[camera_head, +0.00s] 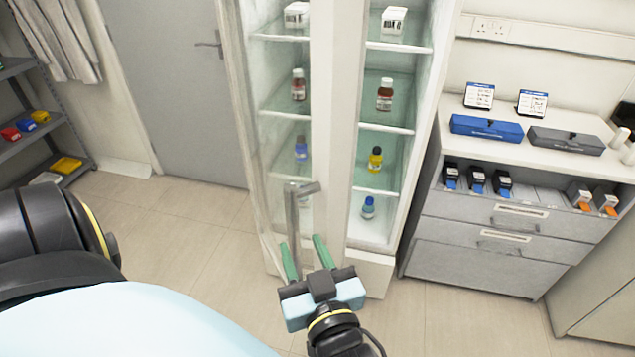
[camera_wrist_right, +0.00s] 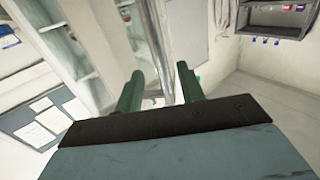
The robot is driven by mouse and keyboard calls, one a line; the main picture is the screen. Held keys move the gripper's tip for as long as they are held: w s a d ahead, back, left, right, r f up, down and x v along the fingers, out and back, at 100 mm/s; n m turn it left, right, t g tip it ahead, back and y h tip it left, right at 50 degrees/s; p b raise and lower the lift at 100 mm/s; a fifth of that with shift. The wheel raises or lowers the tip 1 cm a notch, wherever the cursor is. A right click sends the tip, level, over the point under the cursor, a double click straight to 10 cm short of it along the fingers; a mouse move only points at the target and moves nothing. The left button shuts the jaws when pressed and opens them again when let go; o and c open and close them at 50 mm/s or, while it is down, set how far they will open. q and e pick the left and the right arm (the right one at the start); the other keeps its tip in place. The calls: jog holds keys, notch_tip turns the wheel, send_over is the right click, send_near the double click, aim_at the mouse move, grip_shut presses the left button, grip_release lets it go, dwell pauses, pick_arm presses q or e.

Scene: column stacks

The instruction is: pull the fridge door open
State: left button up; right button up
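The tall white fridge (camera_head: 372,262) stands at the centre of the head view, with glass panes and bottles on its shelves. A wide white upright (camera_head: 337,120) runs down its front; I cannot tell whether the door is fully closed. The grey bar handle (camera_head: 292,212) joins this upright by a short stub. My right gripper (camera_head: 301,241) is open at the lower part of the handle. In the right wrist view the handle (camera_wrist_right: 157,45) passes between the green fingers, with a small gap on each side. My left gripper is out of view.
A drawer cabinet (camera_head: 480,232) with blue and grey boxes stands right of the fridge. A grey room door (camera_head: 165,90) is behind, left of the fridge. A shelf rack (camera_head: 50,130) with coloured bins stands far left. The floor (camera_head: 190,225) left of the fridge is clear.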

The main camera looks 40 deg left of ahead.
jog(key=v, duration=0.7)
